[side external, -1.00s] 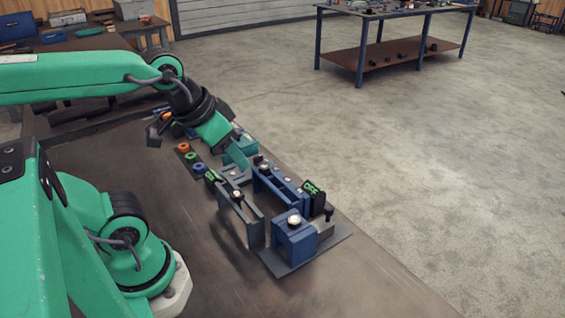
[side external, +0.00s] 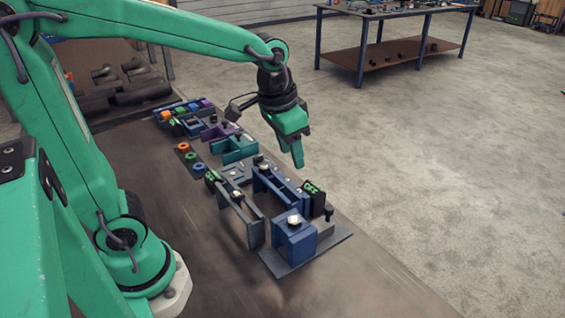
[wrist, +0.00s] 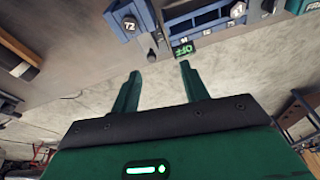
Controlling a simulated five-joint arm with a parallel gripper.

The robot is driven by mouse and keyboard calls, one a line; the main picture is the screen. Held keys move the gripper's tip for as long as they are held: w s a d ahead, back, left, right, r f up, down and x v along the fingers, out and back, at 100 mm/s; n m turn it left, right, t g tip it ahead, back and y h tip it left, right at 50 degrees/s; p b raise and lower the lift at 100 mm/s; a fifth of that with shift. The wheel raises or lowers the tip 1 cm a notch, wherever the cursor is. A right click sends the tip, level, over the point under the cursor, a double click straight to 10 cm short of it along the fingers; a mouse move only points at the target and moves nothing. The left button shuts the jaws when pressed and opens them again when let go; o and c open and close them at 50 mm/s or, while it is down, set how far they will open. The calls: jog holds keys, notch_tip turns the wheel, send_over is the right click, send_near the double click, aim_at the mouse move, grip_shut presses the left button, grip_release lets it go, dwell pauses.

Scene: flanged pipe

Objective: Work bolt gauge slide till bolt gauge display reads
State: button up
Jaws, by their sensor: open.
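A black display with green letters reading OFF (side external: 314,190) stands at the right end of a blue rail fixture (side external: 278,188). The display also shows in the wrist view (wrist: 184,50). A small black knob (side external: 328,213) stands beside it, and it appears in the wrist view (wrist: 151,54) just beyond the fingers. A second dark display with green marks (side external: 212,176) sits on a grey fixture (side external: 240,212) to the left. I cannot tell which display is the bolt gauge's. My gripper (wrist: 160,72) is open and empty, above and beyond the fixtures.
A blue block with a round light top (side external: 293,228) stands on the grey plate's near end. A teal fixture (side external: 238,148), a purple one (side external: 218,133) and coloured rings (side external: 190,157) lie farther along the bench. The bench's near part is bare.

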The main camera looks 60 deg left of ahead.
aim_at(329, 207)
jog(key=w+d+f+g, duration=0.1)
jog(key=w+f, duration=0.1)
jog(key=w+d+f+m, duration=0.1)
jog(key=w+d+f, duration=0.1)
jog(key=w+f, duration=0.1)
jog(key=w+d+f+g, duration=0.1)
jog(key=w+f, duration=0.2)
jog(key=shift+w+d+g, duration=0.15)
jog(key=shift+d+g, duration=0.1)
jog(key=shift+g, duration=0.05)
jog(key=shift+f, duration=0.15)
jog(key=shift+f, duration=3.75)
grip_shut()
